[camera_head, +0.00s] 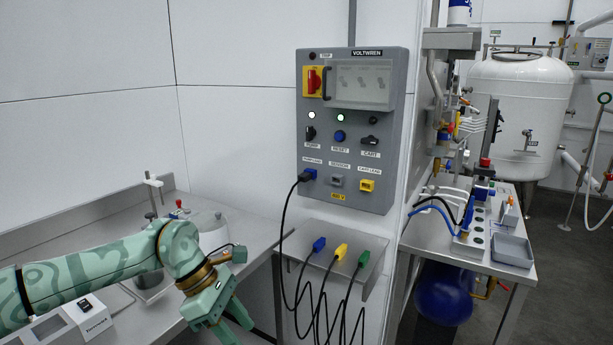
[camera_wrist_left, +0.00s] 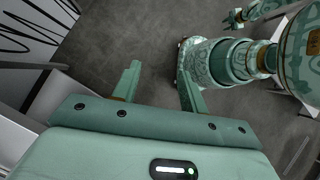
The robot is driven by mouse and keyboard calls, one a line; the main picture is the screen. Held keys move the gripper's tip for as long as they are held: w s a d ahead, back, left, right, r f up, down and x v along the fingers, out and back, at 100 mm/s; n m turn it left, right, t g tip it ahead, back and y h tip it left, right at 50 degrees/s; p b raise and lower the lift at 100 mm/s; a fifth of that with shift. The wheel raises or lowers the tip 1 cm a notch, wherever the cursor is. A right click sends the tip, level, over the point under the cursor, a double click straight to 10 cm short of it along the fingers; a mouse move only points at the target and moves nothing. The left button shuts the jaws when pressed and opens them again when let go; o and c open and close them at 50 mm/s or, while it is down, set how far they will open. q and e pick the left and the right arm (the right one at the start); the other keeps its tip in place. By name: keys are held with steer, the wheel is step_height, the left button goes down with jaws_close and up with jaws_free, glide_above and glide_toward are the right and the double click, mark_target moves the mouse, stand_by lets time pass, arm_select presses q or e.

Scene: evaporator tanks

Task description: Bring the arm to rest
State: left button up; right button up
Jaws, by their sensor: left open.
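My left arm comes in from the left in the head view, with its left gripper (camera_head: 236,322) low in front of the steel bench and pointing down. In the left wrist view the two fingers of this gripper (camera_wrist_left: 158,88) stand wide apart, with only grey floor between and beyond them. It is open and empty, and touches nothing that I can see. A small green part at the top of the left wrist view may be my right gripper; its jaws are too small to read.
A grey control panel (camera_head: 352,130) hangs on the wall, with a black cable plugged in by a blue plug (camera_head: 308,175). Blue, yellow and green plugs lie on a small shelf (camera_head: 372,262) right of my gripper, their cables hanging below. A steel bench (camera_head: 90,245) is behind my arm.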

arm_select(q)
steer(key=w+d+f+n+t+h, duration=0.2)
steer(key=d+f+n+t+h, duration=0.15)
steer(key=f+n, duration=0.45)
steer(key=w+d+f+n+t+h, duration=0.25)
steer(key=d+f+n+h, duration=0.2)
steer(key=n, duration=0.55)
steer(key=s+a+f+n+t+y, duration=0.3)
steer(key=s+a+f+n+y, duration=0.15)
steer(key=f+n, duration=0.55)
steer(key=s+a+f+n+t+y, duration=0.35)
steer(key=a+f+n, duration=0.3)
steer(key=f, duration=0.55)
steer(key=s+a+f+n+g+y, duration=0.25)
steer(key=s+f+n, duration=0.25)
steer(key=s+f, duration=0.4)
steer(key=s+a+f+n+g+y, duration=0.2)
steer(key=s+a+f+n, duration=0.3)
steer(key=s, duration=0.6)
steer(key=s+a+f+n+g+y, duration=0.1)
steer(key=s+f+n+g, duration=0.2)
steer(key=s, duration=1.1)
steer(key=s+a+f+n+g, duration=0.1)
steer(key=s+f+n+g, duration=0.2)
steer(key=s, duration=1.1)
steer(key=shift+s+a+f+n+y, duration=0.15)
steer(key=shift+s+a+n+y, duration=0.15)
steer(key=shift+s+n+y, duration=0.1)
